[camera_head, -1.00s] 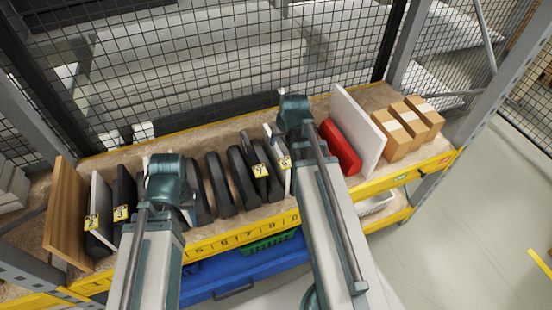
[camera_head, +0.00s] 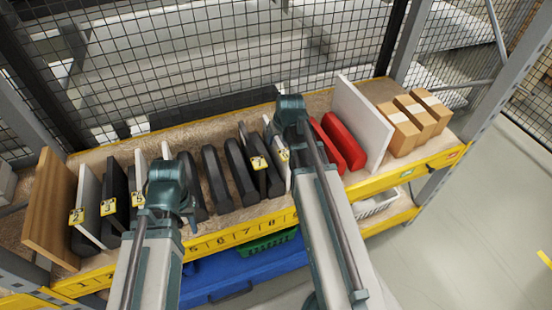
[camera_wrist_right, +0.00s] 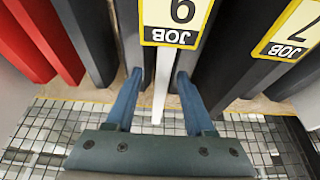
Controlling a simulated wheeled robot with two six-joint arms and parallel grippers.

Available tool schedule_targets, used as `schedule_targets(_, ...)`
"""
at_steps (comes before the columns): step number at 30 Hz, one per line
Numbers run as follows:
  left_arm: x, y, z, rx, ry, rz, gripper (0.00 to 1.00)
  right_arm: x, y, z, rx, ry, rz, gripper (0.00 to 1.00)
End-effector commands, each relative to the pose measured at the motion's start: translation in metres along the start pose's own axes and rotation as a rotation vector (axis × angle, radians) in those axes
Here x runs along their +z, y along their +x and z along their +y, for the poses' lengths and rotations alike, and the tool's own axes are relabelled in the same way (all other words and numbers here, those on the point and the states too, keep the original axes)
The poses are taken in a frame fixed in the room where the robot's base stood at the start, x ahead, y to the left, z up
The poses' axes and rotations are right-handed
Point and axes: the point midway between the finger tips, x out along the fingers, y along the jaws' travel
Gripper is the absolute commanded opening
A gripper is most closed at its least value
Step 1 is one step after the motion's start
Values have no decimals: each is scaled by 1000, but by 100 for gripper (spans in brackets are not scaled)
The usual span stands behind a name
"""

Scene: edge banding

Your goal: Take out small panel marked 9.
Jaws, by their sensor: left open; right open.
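The small panel marked 9 (camera_wrist_right: 161,90) shows as a narrow pale edge in the right wrist view, with a yellow JOB tag (camera_wrist_right: 178,20) upside down and partly cut off at the top. In the head view its tag (camera_head: 283,156) is partly hidden by my right arm. My right gripper (camera_wrist_right: 159,78) is open, with one finger on each side of the pale edge; contact cannot be told. In the head view my right gripper (camera_head: 291,108) is over the rack's right half.
A panel tagged 7 (camera_head: 258,163) stands close to the left, among black dividers (camera_head: 218,180). Red dividers (camera_head: 345,143), a white board (camera_head: 362,125) and cardboard boxes (camera_head: 415,118) stand to the right. A wire mesh fence (camera_head: 200,60) is behind the shelf.

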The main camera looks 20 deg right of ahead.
Motion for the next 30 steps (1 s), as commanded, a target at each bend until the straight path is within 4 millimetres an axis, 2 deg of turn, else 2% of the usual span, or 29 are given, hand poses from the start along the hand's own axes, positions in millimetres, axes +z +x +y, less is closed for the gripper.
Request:
schedule_targets(8, 0, 6, 1, 0, 0, 0, 50, 0, 7, 0, 0, 0, 0, 54)
schedule_targets(19, -3, 46, 4, 0, 0, 0, 50, -2, 51, -2, 0, 0, 0, 54)
schedule_targets(28, -3, 46, 4, 0, 0, 0, 50, -4, 52, -2, 0, 0, 0, 54)
schedule_targets(30, -3, 46, 4, 0, 0, 0, 50, -4, 52, -2, 0, 0, 0, 43)
